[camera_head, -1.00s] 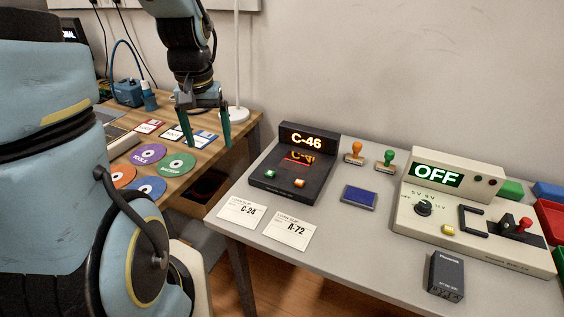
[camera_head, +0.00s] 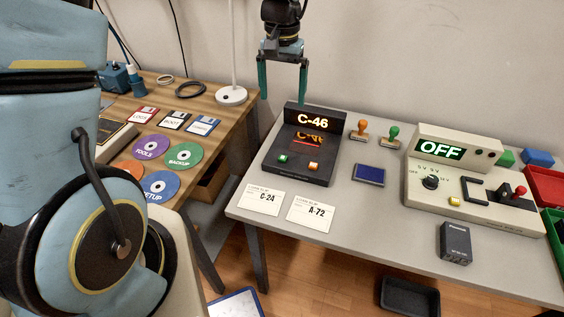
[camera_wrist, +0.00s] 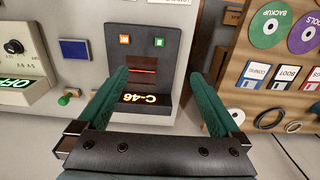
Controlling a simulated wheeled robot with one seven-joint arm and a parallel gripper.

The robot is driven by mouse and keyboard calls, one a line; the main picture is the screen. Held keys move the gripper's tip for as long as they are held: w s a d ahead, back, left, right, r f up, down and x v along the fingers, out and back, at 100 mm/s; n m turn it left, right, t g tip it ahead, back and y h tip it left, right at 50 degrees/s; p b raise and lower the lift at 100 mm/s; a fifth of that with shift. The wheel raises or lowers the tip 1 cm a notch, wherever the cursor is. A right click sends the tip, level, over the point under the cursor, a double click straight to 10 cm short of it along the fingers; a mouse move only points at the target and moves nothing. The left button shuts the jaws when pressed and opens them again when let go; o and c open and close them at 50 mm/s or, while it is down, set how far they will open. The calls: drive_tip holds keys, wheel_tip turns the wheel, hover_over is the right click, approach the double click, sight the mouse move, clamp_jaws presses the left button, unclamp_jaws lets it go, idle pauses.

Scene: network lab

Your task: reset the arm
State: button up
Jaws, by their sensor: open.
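My gripper (camera_head: 284,82) hangs at the top middle of the head view, its two green fingers pointing down, apart and with nothing between them. It is above and behind the black C-46 display box (camera_head: 303,150). In the wrist view my gripper (camera_wrist: 163,100) is open and the display box (camera_wrist: 145,65) shows beyond and between the fingers. The fingers look clear of it, though the exact gap is hard to judge. My arm's upper links fill the left side of the head view.
The wooden desk at left holds discs (camera_head: 184,155), floppy disks (camera_head: 173,121) and a white lamp base (camera_head: 231,95). The grey table holds cards (camera_head: 262,197), stamps (camera_head: 392,135), a blue pad (camera_head: 368,174), the OFF device (camera_head: 440,150) and a black adapter (camera_head: 455,243). A black tray (camera_head: 410,296) is below.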

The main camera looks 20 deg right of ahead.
wheel_tip(320, 180, down, 5)
drive_tip(key=b, duration=0.3)
drive_tip(key=shift+f, duration=0.15)
idle(0.6)
wheel_tip(320, 180, up, 10)
drive_tip(key=p, duration=0.8)
drive_tip(key=a+n+t+b, duration=0.1)
drive_tip(key=a+n, duration=0.6)
drive_tip(key=a, duration=2.4)
drive_tip(key=shift+s+f+t+b, duration=0.3)
drive_tip(key=shift+s+b, duration=0.15)
drive_tip(key=shift+b, duration=0.4)
clamp_jaws()
